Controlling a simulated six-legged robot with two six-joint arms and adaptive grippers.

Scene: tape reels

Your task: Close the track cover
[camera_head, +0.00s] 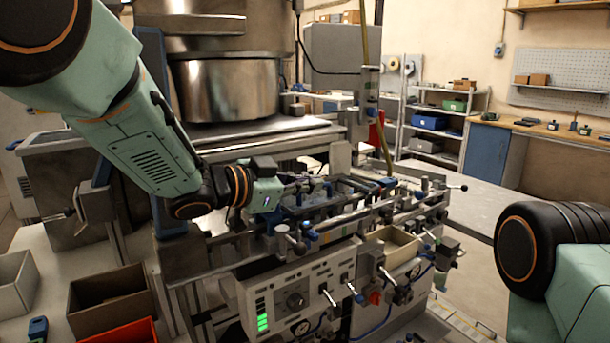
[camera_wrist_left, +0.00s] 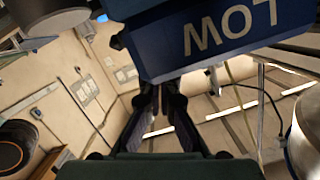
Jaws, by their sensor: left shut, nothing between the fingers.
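My left gripper (camera_head: 300,178) is at the far left part of the machine's track assembly (camera_head: 335,207), just above its rails. Its fingers are small and partly lost among the metal parts. In the left wrist view the two dark fingers of the left gripper (camera_wrist_left: 163,88) are together and empty. A blue block (camera_wrist_left: 205,45) with upside-down white letters "LOW" fills the top of that view, close beyond the fingertips; I cannot tell if they touch. I cannot clearly pick out the track cover or its position. My right gripper is out of view.
The control box (camera_head: 290,297) with green lights, knobs and valves stands below the track. A large metal drum (camera_head: 225,90) is behind it. A brown bin (camera_head: 108,297) and a red bin (camera_head: 125,332) are at lower left. Shelves (camera_head: 440,125) stand at the back.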

